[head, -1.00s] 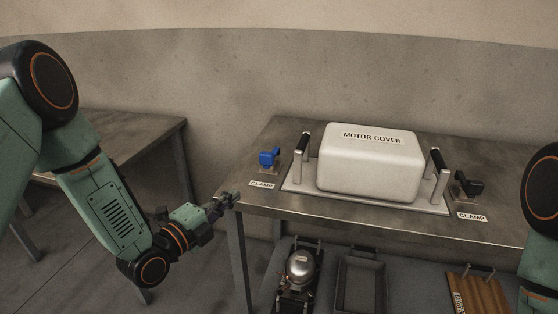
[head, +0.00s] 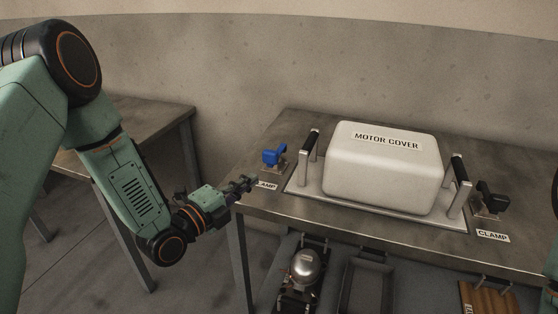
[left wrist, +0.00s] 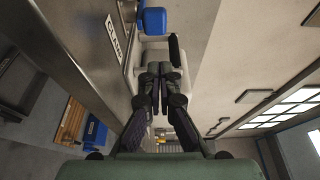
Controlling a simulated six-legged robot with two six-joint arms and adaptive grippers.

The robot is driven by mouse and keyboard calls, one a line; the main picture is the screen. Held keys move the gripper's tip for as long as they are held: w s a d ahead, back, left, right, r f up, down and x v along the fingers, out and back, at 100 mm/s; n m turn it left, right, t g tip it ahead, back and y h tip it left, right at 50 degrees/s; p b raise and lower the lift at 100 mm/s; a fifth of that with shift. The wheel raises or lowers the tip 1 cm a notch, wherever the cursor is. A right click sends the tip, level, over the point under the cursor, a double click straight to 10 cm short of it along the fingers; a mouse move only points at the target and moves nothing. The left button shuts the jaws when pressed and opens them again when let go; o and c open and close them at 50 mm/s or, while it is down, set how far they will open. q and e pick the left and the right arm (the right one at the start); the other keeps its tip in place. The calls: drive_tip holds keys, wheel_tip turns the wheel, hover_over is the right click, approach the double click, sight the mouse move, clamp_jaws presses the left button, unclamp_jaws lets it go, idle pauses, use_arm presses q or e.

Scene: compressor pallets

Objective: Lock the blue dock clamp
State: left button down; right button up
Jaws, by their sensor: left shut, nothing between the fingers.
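The blue dock clamp (head: 273,156) stands on the left end of the metal table (head: 345,226), behind a CLAMP label that my left gripper partly covers. My left gripper (head: 252,181) is at the table's left front edge, in front of and a little left of the clamp, apart from it. Its fingers are shut and empty. In the left wrist view the blue clamp (left wrist: 153,20) shows at the top, beyond the fingertips (left wrist: 160,68). My right gripper is not in view.
A white motor cover (head: 385,170) with two upright handles sits on a plate right of the clamp. A black clamp (head: 492,197) stands at the table's right. A lower shelf holds a silver dome-topped unit (head: 305,268) and a dark tray (head: 367,285). Another table (head: 125,130) stands at the left.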

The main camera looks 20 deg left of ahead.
sight(277, 151)
use_arm(q)
drive_tip(key=shift+w+d, duration=0.15)
drive_tip(key=shift+d, duration=0.1)
drive_tip(key=shift+a, duration=0.15)
drive_tip(key=shift+w, duration=0.3)
drive_tip(key=b+x, duration=0.1)
drive_tip(key=x, duration=0.3)
drive_tip(key=b+x, duration=0.1)
drive_tip(key=x, duration=0.4)
drive_tip(key=shift+w+d, duration=0.1)
drive_tip(key=shift+d, duration=0.2)
drive_tip(key=shift+a, duration=0.1)
drive_tip(key=shift+a+m+g+h, duration=0.3)
drive_tip(key=shift+m+h, duration=0.2)
drive_tip(key=shift+h, duration=0.5)
